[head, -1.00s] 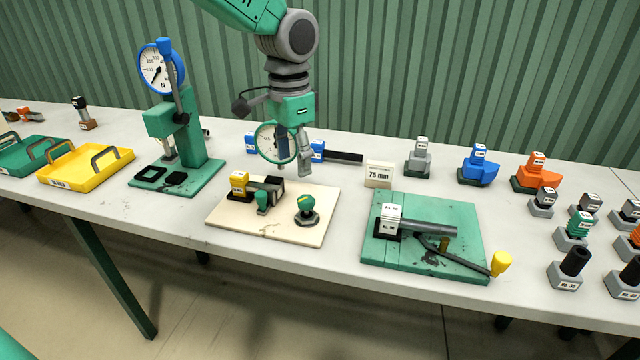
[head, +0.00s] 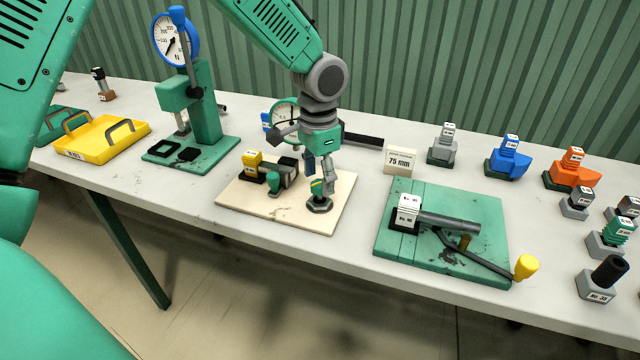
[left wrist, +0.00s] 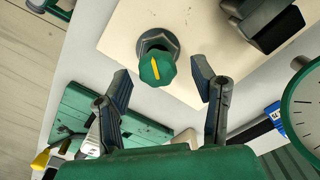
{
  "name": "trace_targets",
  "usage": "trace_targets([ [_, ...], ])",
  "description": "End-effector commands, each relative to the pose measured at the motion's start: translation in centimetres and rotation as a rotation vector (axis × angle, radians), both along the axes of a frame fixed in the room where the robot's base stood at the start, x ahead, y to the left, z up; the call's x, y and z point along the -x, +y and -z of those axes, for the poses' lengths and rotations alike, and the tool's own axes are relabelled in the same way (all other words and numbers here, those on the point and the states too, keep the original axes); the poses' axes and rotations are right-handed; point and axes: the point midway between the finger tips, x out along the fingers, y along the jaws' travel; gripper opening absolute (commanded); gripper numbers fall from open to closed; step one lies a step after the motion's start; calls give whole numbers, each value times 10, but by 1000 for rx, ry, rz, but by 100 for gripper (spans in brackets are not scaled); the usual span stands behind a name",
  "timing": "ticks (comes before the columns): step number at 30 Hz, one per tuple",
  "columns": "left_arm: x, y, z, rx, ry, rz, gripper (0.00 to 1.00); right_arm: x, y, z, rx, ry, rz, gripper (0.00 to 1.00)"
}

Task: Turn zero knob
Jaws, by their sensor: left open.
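The zero knob is a green knob (head: 317,188) with a yellow mark on a dark hex base, at the right of a cream board (head: 245,209). In the left wrist view the knob (left wrist: 157,71) shows its yellow stripe, just ahead of and between my finger tips. My left gripper (head: 320,172) points down right above the knob and partly covers it. In the left wrist view its fingers (left wrist: 162,82) are spread apart with nothing between them. I cannot tell whether either finger touches the knob. My right gripper is not in view.
A dial gauge (head: 284,115) stands behind the board. A smaller green knob (head: 273,184) and a yellow-capped block (head: 252,165) share the board. A green plate with a lever (head: 490,232) lies to the right. A press with a dial (head: 205,105) stands left.

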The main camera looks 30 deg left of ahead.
Motion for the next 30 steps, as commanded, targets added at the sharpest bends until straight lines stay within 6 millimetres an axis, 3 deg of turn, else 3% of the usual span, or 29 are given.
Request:
trace_targets([
  [4, 0, 0, 13, 0, 1, 1, 52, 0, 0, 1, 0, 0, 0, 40],
  [14, 0, 0, 17, 0, -1, 1, 52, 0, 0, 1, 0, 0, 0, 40],
  [19, 0, 0, 17, 0, -1, 1, 3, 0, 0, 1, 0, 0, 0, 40],
  [24, 0, 0, 16, 0, 1, 7, 3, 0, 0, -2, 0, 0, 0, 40],
  [30, -1, 0, 13, -1, 3, 81, 3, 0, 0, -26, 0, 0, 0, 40],
])
